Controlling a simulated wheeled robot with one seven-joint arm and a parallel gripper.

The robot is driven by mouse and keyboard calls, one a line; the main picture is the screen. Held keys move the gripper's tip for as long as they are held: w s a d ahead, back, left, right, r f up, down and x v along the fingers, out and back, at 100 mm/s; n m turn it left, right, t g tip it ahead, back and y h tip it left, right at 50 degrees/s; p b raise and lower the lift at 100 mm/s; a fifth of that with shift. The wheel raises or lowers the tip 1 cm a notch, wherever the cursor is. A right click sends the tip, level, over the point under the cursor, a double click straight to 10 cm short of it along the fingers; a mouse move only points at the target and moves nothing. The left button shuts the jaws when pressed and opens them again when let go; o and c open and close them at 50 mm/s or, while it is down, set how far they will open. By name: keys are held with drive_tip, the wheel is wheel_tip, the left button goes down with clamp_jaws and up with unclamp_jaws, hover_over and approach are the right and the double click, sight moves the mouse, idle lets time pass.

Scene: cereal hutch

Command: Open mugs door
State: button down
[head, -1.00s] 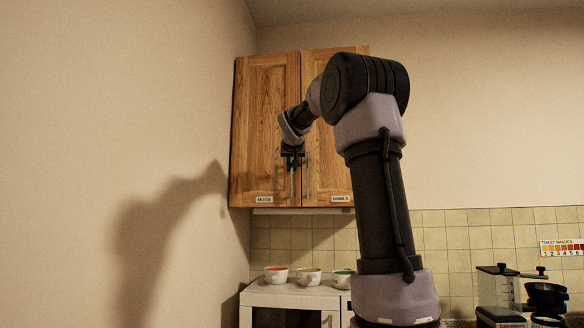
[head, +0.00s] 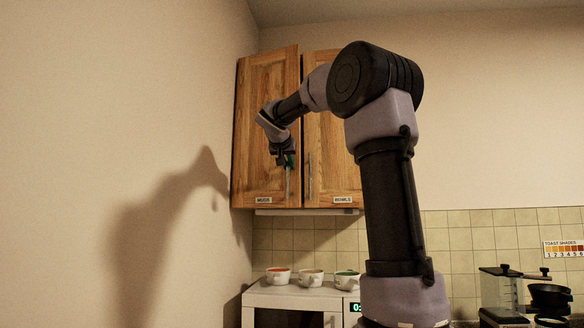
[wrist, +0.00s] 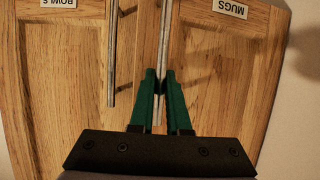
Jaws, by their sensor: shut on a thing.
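The wooden mugs door (head: 262,100) is the left door of the wall cabinet, labelled MUGS at its bottom. Its right edge stands slightly out from the bowls door, so it is a little ajar. My gripper (head: 287,163) is shut on the vertical metal mugs handle (head: 287,188), near that door's right edge. In the wrist view, where the labels are upside down, the green fingers of my gripper (wrist: 160,78) close around the mugs handle (wrist: 164,35), with the mugs door (wrist: 225,75) behind them.
The bowls door (head: 335,150) with its own bar handle (head: 308,178) is just to the right and looks closed. A wall (head: 120,120) stands close on the left. Below, several bowls (head: 311,278) sit on a white oven (head: 290,296).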

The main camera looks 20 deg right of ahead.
drive_tip(key=s+a, duration=0.1)
drive_tip(key=a, duration=1)
drive_tip(key=s+a, duration=0.2)
drive_tip(key=a, duration=0.9)
drive_tip(key=shift+s+m+h, duration=0.3)
drive_tip(key=shift+a, duration=0.1)
drive_tip(key=c, duration=0.9)
unclamp_jaws()
drive_tip(key=v, duration=1)
drive_tip(key=shift+s+a+r, duration=0.15)
drive_tip(key=shift+a+r, duration=0.1)
drive_tip(key=shift+r, duration=0.1)
